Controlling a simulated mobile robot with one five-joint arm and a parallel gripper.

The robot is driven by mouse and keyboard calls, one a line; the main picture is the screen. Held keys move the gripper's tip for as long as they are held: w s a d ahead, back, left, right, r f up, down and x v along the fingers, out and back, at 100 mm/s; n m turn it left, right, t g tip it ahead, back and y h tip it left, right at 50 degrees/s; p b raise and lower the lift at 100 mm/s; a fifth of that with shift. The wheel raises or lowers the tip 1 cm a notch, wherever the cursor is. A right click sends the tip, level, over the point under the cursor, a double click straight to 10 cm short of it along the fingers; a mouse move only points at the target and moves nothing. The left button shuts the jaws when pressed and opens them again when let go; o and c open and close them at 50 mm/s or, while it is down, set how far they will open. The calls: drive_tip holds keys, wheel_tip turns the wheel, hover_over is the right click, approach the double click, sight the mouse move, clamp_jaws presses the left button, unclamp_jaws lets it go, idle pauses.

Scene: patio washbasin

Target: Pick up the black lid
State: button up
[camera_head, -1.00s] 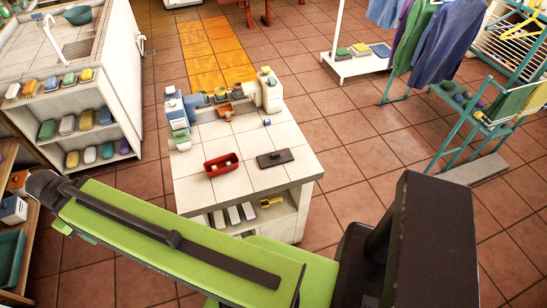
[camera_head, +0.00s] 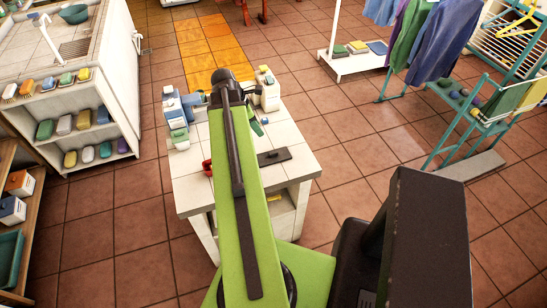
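The black lid (camera_head: 274,157) is a flat dark rectangle with a small raised knob. It lies on the tiled top of the white block table (camera_head: 296,171), right of my green arm. My arm reaches up the picture across the table. Its dark far end shows at the back of the table, above the bottles. My gripper's fingers cannot be made out, so whether it is open or shut is hidden. The lid is apart from the arm and in plain view.
Bottles and boxes (camera_head: 178,118) stand at the table's back left, and a white bottle (camera_head: 267,91) at the back right. A green bottle (camera_head: 256,126) lies near the arm. The table's right front is clear.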

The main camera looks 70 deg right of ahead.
drive_tip(key=b, duration=1.2)
hover_over(273, 153)
drive_tip(key=w, duration=0.2)
drive_tip(key=f, duration=0.7)
drive_tip(key=a+f, duration=0.1)
drive_tip(key=f, duration=0.3)
drive_tip(key=shift+s+f, duration=0.15)
drive_tip(key=shift+f, duration=0.15)
drive_tip(key=shift+d, duration=0.1)
drive_tip(key=b+x, duration=0.4)
drive_tip(key=x, duration=0.1)
drive_tip(key=shift+a+f+b, duration=0.25)
drive_tip(key=shift+a+b, duration=0.05)
drive_tip(key=shift+b, duration=0.05)
drive_tip(key=shift+r, duration=0.15)
clamp_jaws()
